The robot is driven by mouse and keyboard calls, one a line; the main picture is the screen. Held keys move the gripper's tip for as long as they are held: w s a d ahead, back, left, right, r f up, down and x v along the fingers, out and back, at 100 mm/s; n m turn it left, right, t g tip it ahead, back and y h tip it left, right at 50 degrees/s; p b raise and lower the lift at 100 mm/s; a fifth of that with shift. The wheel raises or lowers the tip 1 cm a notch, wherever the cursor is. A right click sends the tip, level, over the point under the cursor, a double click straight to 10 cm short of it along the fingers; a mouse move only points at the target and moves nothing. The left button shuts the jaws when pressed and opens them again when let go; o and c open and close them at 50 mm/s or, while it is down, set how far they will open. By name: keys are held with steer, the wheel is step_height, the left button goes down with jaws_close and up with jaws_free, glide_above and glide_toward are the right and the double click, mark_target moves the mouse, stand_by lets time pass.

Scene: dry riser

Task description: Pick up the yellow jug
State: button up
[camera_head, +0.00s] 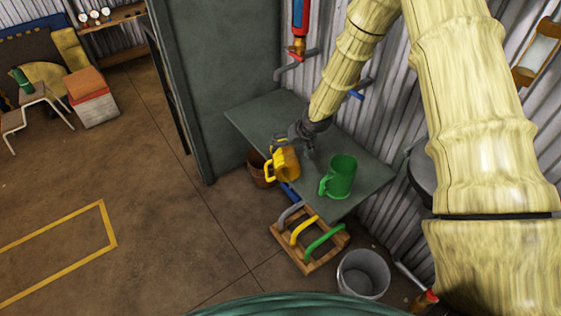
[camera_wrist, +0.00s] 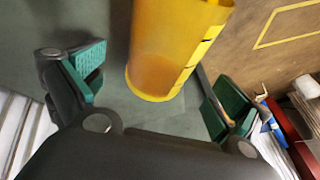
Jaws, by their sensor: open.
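The yellow jug (camera_head: 287,162) stands on the green-grey table near its front edge in the head view, its handle pointing left. It fills the upper middle of the wrist view (camera_wrist: 172,50), where its far part is cut off by the frame. My gripper (camera_head: 308,143) is just behind the jug in the head view. In the wrist view its two green-padded fingers (camera_wrist: 155,88) are spread wide, one on each side of the jug's near end. Neither finger appears to touch the jug.
A green jug (camera_head: 341,176) stands to the right on the same table (camera_head: 259,118). Below the table's front edge are a wooden crate (camera_head: 312,262) with coloured handles, a grey bucket (camera_head: 364,274) and a brown container (camera_head: 259,170). A corrugated wall is behind.

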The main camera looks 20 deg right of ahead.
mark_target(285, 148)
steer(key=shift+x, duration=3.05)
steer(key=shift+s, duration=0.15)
steer(key=c, duration=1.2)
steer(key=shift+o, duration=0.2)
steer(key=shift+r, duration=1.4)
steer(key=s+a+r, duration=0.1)
steer(key=s+a, duration=0.1)
steer(key=s, duration=0.5)
steer(key=s+a+r, duration=0.1)
steer(key=s+a, duration=0.2)
steer(key=s, duration=0.5)
step_height(285, 148, up, 15)
steer(key=s+n+y, duration=0.1)
steer(key=s+n, duration=0.1)
steer(key=shift+s+a+n+g+p, duration=0.2)
steer(key=shift+a+n+g+p, duration=0.1)
steer(key=shift+n+g+p, duration=0.1)
steer(key=p, duration=0.3)
steer(key=shift+s+f+p, duration=0.2)
steer(key=shift+s+p, duration=0.1)
steer(key=shift+p, duration=0.05)
